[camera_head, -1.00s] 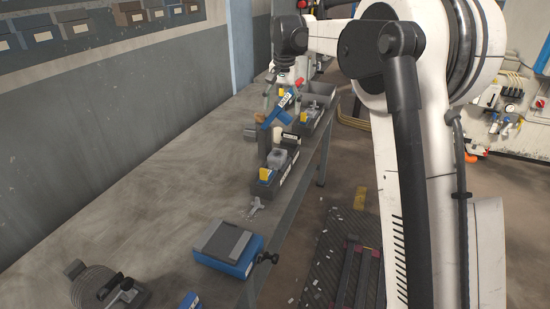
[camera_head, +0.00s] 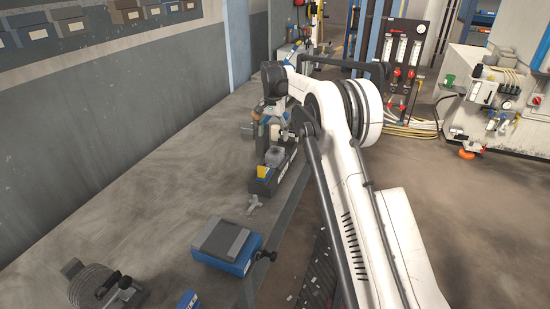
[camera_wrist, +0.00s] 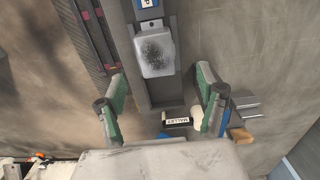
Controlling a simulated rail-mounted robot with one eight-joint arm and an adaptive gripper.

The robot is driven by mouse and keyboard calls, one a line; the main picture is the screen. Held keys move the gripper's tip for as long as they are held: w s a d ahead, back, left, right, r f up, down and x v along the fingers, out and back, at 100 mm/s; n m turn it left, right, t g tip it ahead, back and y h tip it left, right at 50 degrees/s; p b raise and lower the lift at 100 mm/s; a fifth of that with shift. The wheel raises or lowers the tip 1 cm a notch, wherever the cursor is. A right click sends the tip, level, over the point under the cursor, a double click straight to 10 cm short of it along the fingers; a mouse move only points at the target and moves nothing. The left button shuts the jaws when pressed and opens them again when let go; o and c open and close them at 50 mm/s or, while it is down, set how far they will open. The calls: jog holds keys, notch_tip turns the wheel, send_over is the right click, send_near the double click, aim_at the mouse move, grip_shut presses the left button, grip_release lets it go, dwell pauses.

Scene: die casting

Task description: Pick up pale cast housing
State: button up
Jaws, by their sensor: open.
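The pale cast housing appears to be the light grey block with a dark speckled patch on its top, seen in the wrist view (camera_wrist: 155,52). It sits in a dark narrow tray (camera_wrist: 143,98), and also shows as a grey block in the head view (camera_head: 274,156). My gripper (camera_wrist: 160,76) is open, its green-padded fingers to the left and right in the wrist view. The block appears between and beyond the fingertips, and neither finger visibly touches it. In the head view my gripper (camera_head: 274,124) is over the tray's far part, partly hidden by my arm.
A label reading MALLET (camera_wrist: 177,122) lies near the right finger. A small grey metal part (camera_head: 253,204) and a blue-based block (camera_head: 227,246) lie nearer.

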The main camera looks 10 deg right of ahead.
aim_at(275, 151)
notch_tip(275, 151, down, 3)
jog(key=shift+f, duration=0.1)
jog(key=shift+s+d+f, duration=0.1)
jog(key=shift+d+f, duration=0.05)
jog(key=shift+f, duration=1.2)
jog(key=shift+s+d+f, duration=0.1)
jog(key=shift+d+f, duration=0.05)
jog(key=shift+f, duration=1.2)
jog(key=c, duration=1.7)
jog(key=shift+r, duration=0.15)
jog(key=shift+c, duration=0.2)
